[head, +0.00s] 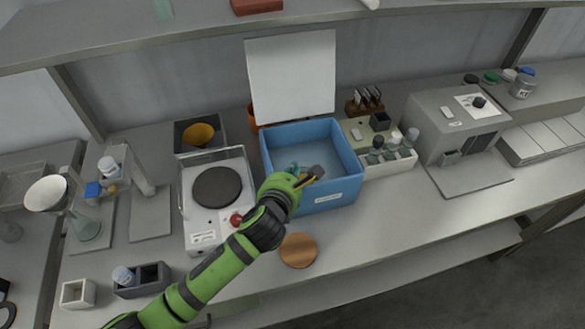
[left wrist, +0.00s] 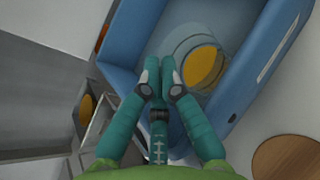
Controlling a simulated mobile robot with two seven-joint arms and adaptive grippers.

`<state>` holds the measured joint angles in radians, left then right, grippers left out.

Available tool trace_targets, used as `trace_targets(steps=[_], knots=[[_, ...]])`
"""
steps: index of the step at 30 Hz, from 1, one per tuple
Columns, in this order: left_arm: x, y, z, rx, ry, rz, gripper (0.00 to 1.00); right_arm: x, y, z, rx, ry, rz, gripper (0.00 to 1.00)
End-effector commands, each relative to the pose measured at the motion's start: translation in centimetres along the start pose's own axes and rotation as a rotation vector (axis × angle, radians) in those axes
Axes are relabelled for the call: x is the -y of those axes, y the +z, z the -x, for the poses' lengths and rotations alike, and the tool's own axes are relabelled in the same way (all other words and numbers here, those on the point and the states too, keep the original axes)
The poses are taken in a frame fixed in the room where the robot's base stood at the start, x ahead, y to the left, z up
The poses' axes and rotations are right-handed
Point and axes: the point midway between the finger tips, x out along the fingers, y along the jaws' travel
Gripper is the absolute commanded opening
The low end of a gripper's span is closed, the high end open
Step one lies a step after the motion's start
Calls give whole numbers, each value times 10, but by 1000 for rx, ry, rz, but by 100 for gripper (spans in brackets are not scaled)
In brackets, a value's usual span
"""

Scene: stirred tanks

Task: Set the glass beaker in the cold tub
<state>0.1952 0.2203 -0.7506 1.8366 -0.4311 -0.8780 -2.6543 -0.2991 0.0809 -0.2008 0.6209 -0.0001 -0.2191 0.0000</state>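The cold tub (head: 342,190) is an open blue box in the middle of the bench, with a white panel (head: 292,78) upright behind it. My left gripper (head: 296,171) reaches into the tub's opening. In the left wrist view its fingers (left wrist: 160,68) are almost together, at the left edge of the glass beaker (left wrist: 200,53), and look pinched on its wall. The beaker is clear with an amber bottom and shows inside the outline of the tub (left wrist: 272,50). Whether it touches the tub's floor I cannot tell. In the head view my gripper mostly hides it. My right gripper is not in view.
A hotplate (head: 204,222) with a dark round plate stands left of the tub. A rack of bottles (head: 388,166) stands close on the right, and a grey instrument (head: 428,122) beyond it. A wooden disc (head: 299,250) lies in front. The front bench right of the disc is clear.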

Motion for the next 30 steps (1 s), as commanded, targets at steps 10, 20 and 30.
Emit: trace_targets(steps=[10, 20, 30], knots=[[0, -1, 0, -3, 1, 0, 29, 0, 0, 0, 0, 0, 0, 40], [-3, 9, 18, -2, 0, -2, 29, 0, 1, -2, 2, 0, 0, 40], [-2, 10, 89, 1, -3, -1, 29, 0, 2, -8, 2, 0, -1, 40]])
